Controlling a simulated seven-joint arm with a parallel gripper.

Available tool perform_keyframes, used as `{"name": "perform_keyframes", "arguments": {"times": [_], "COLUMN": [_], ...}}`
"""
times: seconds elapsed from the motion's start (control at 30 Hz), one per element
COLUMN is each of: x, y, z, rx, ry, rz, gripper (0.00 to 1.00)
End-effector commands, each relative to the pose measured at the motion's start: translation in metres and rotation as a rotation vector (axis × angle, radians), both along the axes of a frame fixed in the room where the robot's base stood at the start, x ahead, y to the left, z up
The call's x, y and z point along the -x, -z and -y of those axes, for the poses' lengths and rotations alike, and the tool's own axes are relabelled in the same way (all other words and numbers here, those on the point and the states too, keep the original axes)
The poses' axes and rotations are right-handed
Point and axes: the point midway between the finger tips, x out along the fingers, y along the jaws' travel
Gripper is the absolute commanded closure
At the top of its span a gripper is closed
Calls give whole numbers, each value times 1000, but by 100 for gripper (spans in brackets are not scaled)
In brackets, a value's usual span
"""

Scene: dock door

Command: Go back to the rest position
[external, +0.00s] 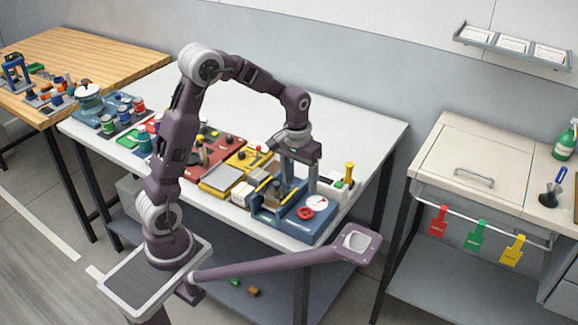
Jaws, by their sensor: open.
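My gripper (298,180) points down over the blue station (318,228) at the right end of the white table. Its fingers are apart. Small parts of the station show between and below the fingers; I cannot tell whether the fingers touch any of them. A red ring-shaped knob (306,213) and a white round dial (317,203) are on the blue station, just right of and below the gripper. My arm rises from its base at the lower left, bends high up and reaches over to the right.
Yellow (222,178) and red (222,152) stations stand left of the gripper. The white table's back right (360,130) is clear. A cabinet (475,160) with red, green and yellow hanging tags is further right.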

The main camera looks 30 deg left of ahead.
Motion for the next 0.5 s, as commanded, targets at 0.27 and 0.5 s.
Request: {"name": "perform_keyframes", "arguments": {"times": [0.27,0.5], "x": [109,179], "y": [-110,-109], "z": [-88,-114], "rx": [37,-3], "ry": [-35,-47], "rz": [280,431], "gripper": [35,35]}}
